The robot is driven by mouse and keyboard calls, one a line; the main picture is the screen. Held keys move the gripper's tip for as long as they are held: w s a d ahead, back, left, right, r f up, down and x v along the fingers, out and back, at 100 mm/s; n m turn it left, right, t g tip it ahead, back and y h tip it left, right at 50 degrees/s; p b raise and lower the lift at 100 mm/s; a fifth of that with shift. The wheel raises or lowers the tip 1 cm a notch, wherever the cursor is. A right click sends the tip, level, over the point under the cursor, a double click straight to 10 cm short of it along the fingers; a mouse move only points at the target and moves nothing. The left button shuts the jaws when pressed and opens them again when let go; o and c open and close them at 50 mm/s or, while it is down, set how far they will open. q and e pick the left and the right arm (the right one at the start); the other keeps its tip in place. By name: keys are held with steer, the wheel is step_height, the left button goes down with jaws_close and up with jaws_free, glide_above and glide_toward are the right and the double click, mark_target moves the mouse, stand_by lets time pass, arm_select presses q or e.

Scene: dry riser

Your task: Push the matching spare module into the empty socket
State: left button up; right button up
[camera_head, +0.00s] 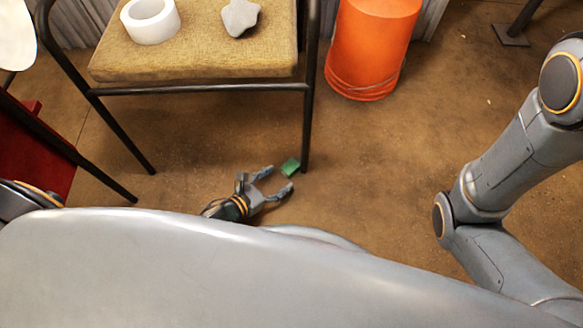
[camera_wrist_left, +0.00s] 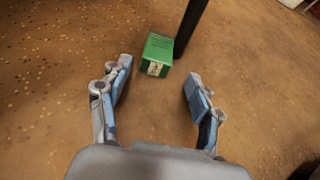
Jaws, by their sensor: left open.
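A small green box-shaped module (camera_head: 291,166) lies on the brown floor beside the foot of a black chair leg. It also shows in the left wrist view (camera_wrist_left: 157,53), with a pale label on its near face. My left gripper (camera_head: 280,179) is open and empty, low over the floor, with its fingers pointing toward the module. In the left wrist view the module is just beyond the gap between the fingertips (camera_wrist_left: 158,76). My right gripper is outside both views. No socket can be made out.
A chair (camera_head: 195,60) with a tan cushion holds a white tape roll (camera_head: 150,20) and a grey stone-like lump (camera_head: 240,17). Its black leg (camera_head: 308,120) stands right beside the module. An orange bucket (camera_head: 368,45) is behind. A red item (camera_head: 30,150) is at left. Floor right of centre is clear.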

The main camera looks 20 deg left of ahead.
mark_target(284, 173)
arm_select(q)
steer(key=b+x, duration=0.1)
steer(key=x, duration=0.1)
steer(key=b+x, duration=0.1)
steer(key=x, duration=0.1)
steer(key=shift+a+b, duration=0.25)
steer(key=shift+b, duration=0.15)
steer(key=shift+w+d+f, duration=0.15)
steer(key=shift+w+d, duration=0.05)
steer(key=shift+w, duration=0.25)
jaws_close()
